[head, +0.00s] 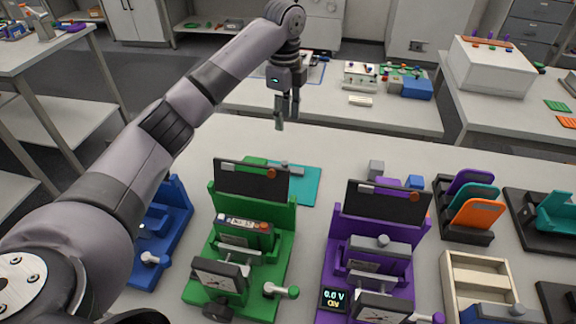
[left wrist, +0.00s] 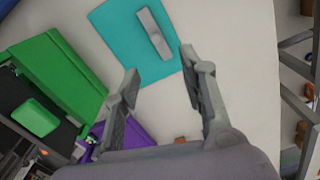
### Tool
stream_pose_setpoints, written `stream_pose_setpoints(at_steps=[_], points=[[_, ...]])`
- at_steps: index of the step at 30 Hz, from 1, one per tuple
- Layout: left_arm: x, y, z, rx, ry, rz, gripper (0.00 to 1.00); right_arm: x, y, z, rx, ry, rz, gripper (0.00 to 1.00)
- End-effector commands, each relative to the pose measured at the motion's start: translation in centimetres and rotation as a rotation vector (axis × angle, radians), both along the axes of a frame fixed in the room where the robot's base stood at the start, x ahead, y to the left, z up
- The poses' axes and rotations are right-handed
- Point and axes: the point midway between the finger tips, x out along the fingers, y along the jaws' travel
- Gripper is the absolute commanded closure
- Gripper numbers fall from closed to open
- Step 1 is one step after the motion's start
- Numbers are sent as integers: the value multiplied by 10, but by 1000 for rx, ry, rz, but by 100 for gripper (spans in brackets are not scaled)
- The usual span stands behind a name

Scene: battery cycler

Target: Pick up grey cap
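A small grey bar-shaped piece, which looks like the grey cap (head: 291,168), lies on a teal mat (head: 309,187) behind the green cycler. In the left wrist view the grey cap (left wrist: 154,34) lies tilted on the teal mat (left wrist: 118,30), just beyond my fingertips. My left gripper (head: 286,117) hangs above the table near its back edge, behind the mat and clear of it. In the left wrist view my left gripper (left wrist: 158,62) has its fingers apart with nothing between them. My right gripper does not show.
The green cycler (head: 276,250) and purple cycler (head: 338,245) stand in front of the mat. A blue cycler (head: 178,222) is left. A grey block (head: 376,168) sits behind the purple cycler. A black rack (head: 455,230) and wooden tray (head: 450,290) are right.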

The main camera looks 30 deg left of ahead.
Motion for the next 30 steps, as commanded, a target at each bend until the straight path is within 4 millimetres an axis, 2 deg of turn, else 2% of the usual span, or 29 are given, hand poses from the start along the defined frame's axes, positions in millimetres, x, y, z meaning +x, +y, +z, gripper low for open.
stream_pose_setpoints(at_steps=[4, 9, 13, 17, 20, 24, 30], points=[[-1, 0, -33, 2, 5, 0, 61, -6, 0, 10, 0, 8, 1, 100], [-2, 0, -68, 1, 5, 0, 61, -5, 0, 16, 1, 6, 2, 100], [-1, 0, -85, 0, 2, 0, 61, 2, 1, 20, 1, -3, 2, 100], [-1, 0, -92, 1, 1, 0, 61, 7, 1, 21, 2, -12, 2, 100], [-4, 0, -100, 1, 3, 0, 61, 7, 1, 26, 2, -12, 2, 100], [-10, -1, -120, 2, 5, 0, 61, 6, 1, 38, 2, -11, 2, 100], [-9, -1, -143, 2, 2, 1, 61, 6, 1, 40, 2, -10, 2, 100]])
